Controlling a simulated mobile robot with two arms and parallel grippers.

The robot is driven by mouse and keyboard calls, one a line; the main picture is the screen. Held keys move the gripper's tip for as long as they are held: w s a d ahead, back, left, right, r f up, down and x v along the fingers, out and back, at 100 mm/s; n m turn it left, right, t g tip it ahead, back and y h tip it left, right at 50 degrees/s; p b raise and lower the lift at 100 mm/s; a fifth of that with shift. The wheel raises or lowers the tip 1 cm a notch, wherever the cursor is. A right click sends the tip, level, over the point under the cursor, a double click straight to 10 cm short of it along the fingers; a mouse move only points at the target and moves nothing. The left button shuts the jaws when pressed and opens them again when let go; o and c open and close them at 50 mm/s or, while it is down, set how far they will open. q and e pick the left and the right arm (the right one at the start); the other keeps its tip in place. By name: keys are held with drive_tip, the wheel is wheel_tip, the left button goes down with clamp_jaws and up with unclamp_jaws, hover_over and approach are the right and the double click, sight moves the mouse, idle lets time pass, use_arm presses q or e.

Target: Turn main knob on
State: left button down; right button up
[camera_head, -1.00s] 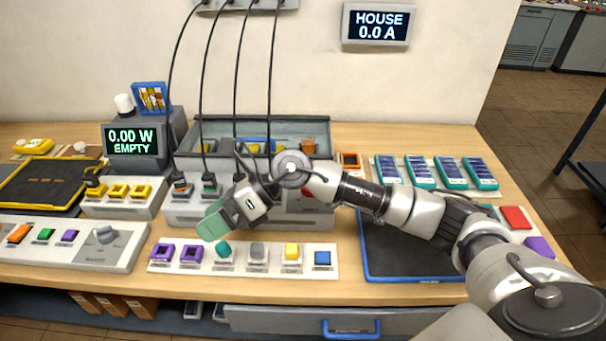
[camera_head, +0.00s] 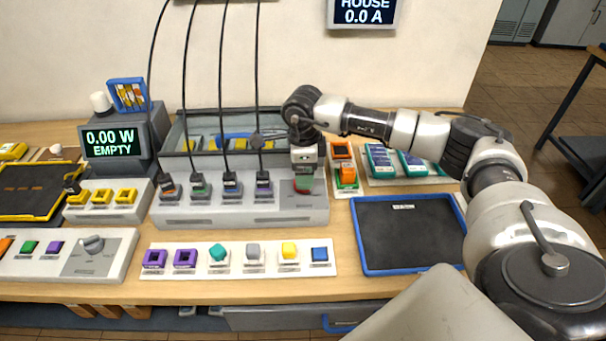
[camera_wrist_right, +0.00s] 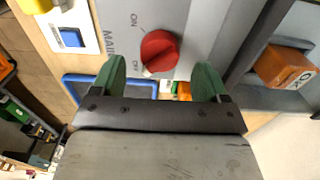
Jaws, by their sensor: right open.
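The red round main knob (camera_wrist_right: 159,50) is on a grey panel marked MAIN, ON and OFF in the right wrist view. Its pale pointer mark is at the OFF side. In the head view only a little of its red shows, at the right end of the grey panel box (camera_head: 240,212), mostly hidden by my gripper. My right gripper (camera_wrist_right: 160,78) is open, with one green finger to each side of the knob's line and nothing held. In the head view the right gripper (camera_head: 304,182) points down over the knob. My left gripper is not in view.
Black cables run down to plugs (camera_head: 200,189) left of the knob. An orange block (camera_head: 346,175) stands close to its right. A blue-rimmed tray (camera_head: 408,235) lies to the right, and a strip of coloured blocks (camera_head: 236,270) lies in front. The wall display (camera_head: 362,12) reads HOUSE 0.0 A.

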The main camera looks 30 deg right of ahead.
drive_tip(key=shift+f, duration=1.5)
drive_tip(key=shift+c, duration=0.2)
drive_tip(key=c, duration=0.9)
